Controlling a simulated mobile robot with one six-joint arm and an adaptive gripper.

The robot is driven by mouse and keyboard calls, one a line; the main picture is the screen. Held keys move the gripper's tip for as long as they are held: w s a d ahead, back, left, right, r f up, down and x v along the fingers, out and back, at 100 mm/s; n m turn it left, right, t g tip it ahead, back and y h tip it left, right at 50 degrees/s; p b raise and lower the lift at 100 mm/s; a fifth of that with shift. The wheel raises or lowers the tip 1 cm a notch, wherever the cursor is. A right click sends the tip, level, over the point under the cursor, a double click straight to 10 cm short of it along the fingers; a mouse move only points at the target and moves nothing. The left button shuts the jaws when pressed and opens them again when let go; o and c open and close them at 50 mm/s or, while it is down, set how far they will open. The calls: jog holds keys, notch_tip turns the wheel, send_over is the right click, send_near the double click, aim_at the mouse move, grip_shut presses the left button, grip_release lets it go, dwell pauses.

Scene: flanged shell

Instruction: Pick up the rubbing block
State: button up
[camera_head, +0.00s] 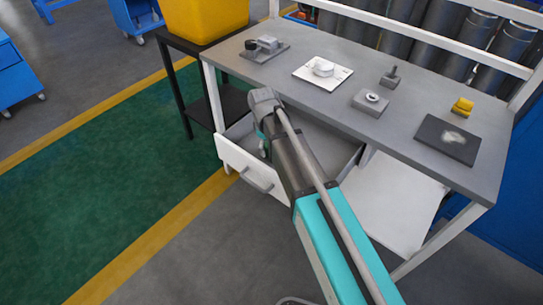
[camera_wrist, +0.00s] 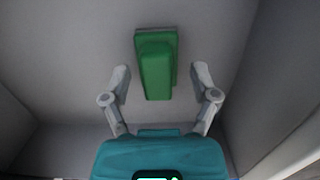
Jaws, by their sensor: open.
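The rubbing block (camera_wrist: 156,68) appears to be the green block in the wrist view. It lies on the grey floor of the open drawer (camera_head: 254,172), with its long side pointing toward my gripper. My gripper (camera_wrist: 161,80) is open, with one finger on each side of the block's lower part in the picture. Gaps show between the block and both fingers, and nothing is held. I cannot tell how high the fingertips are above the drawer floor. In the head view my arm reaches into the drawer and hides most of the gripper; the block is not visible there.
The grey workbench (camera_head: 330,108) is above and behind the drawer. On it are a white plate (camera_head: 310,80), a grey block (camera_head: 370,103), a dark mat (camera_head: 432,132) and a yellow object (camera_head: 462,106). Green floor lies left.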

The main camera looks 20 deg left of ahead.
dwell(0.6)
grip_shut()
